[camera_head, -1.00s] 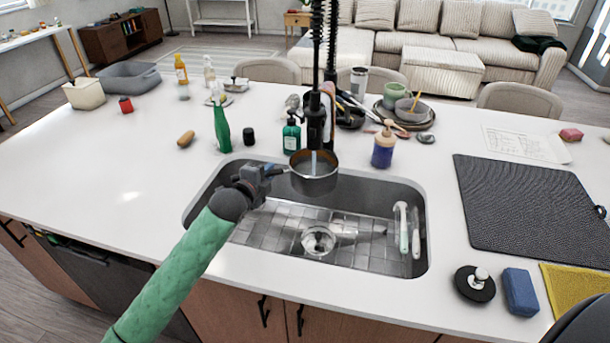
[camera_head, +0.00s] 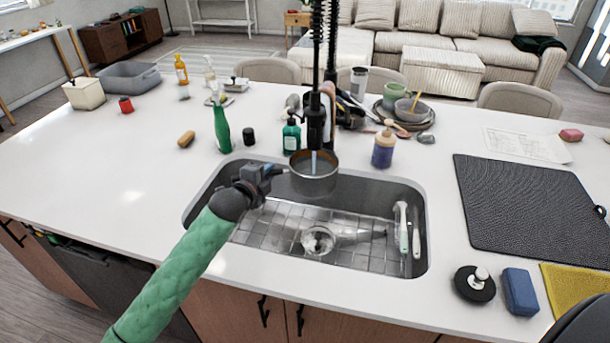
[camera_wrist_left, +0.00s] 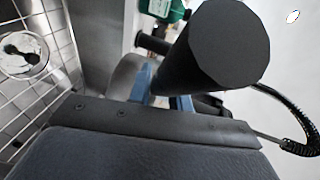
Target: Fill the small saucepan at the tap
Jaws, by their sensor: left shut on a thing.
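The small saucepan (camera_head: 313,182) is grey with a brownish rim and hangs level over the back of the sink (camera_head: 300,262). My left gripper (camera_head: 268,172) is shut on its handle, at the pan's left side. In the left wrist view the dark handle end (camera_wrist_left: 228,45) sticks up between the fingers. The black tap (camera_head: 316,118) stands behind the sink with its spout above the pan. A pale stream runs from the spout into the pan. The water level inside is hard to tell.
A scrub brush (camera_head: 402,228) leans at the sink's right side. A green soap bottle (camera_head: 291,134) and a purple pump bottle (camera_head: 382,150) stand behind the sink. A green spray bottle (camera_head: 222,128) stands at left. A black drying mat (camera_head: 530,205) lies right.

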